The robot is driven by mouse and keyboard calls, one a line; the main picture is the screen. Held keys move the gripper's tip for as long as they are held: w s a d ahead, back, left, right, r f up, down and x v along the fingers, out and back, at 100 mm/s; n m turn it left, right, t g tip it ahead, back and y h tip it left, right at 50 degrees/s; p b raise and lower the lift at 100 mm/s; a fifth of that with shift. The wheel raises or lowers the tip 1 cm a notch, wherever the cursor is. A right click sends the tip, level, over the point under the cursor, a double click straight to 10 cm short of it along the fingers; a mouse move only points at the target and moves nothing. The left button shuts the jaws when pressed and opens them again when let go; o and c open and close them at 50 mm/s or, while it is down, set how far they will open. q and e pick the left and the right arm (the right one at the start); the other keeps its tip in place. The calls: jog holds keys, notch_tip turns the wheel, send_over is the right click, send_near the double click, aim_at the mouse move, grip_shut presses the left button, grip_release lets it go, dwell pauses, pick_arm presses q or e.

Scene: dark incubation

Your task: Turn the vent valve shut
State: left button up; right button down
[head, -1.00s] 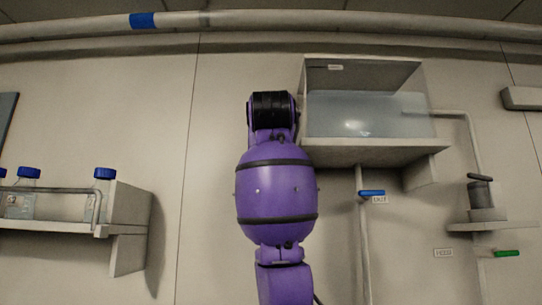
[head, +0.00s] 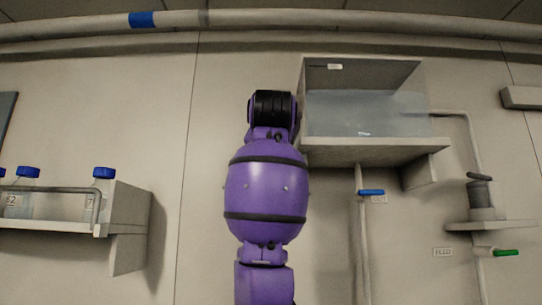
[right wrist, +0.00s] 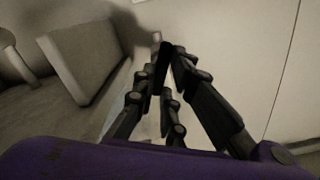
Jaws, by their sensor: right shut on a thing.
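No valve that I can read as the vent valve shows in the head view. A blue valve handle (head: 371,192) is on the pipe below the water tank, beside a label that seems to read OUT. A green valve handle (head: 506,252) is at the lower right, near a label that seems to read FEED. In the right wrist view, the dark fingers of my right gripper (right wrist: 168,62) have their tips close together. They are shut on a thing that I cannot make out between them. My left gripper is not in view.
The clear water tank (head: 400,112) sits on a wall shelf (head: 380,147). A small dark-topped fitting (head: 480,190) stands on a bracket at right. Blue-capped bottles (head: 103,190) stand on a left shelf (head: 128,205). A pale block (right wrist: 85,55) shows in the right wrist view.

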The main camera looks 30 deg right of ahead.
jog(key=m, duration=1.2)
jog(key=shift+s+d+f+m, duration=0.1)
jog(key=shift+d+f+m, duration=0.05)
jog(key=shift+f+m, duration=0.2)
jog(key=shift+m, duration=0.25)
jog(key=c, duration=1.9)
grip_release()
jog(key=shift+c, duration=0.2)
jog(key=shift+o, duration=0.7)
jog(key=shift+s, duration=0.2)
jog(key=shift+w, duration=0.1)
jog(key=v, duration=1.2)
